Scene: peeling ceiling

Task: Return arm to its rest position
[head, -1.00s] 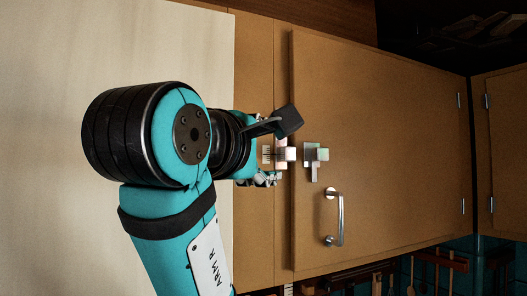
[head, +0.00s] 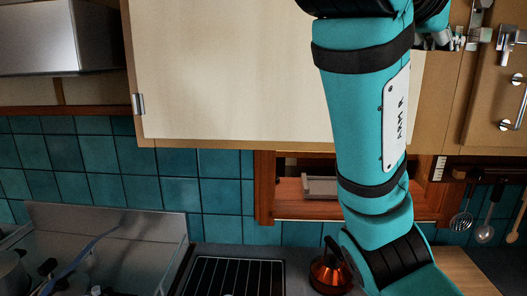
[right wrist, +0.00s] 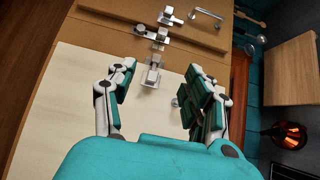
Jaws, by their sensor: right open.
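My right arm (head: 368,130), teal with black bands, rises through the head view to the upper right. Its gripper (head: 440,40) shows only in part there, in front of the brown cabinet by the latch. In the right wrist view my right gripper (right wrist: 158,74) has its two fingers spread apart, with nothing between them. Beyond the fingers are a metal latch piece (right wrist: 152,76) on the pale cabinet door and more latch parts (right wrist: 160,36) on the brown door. My left gripper is not in view.
The pale cabinet door (head: 230,70) lies left of my arm. Utensils (head: 484,230) hang at the right. A hood (head: 60,40) is upper left.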

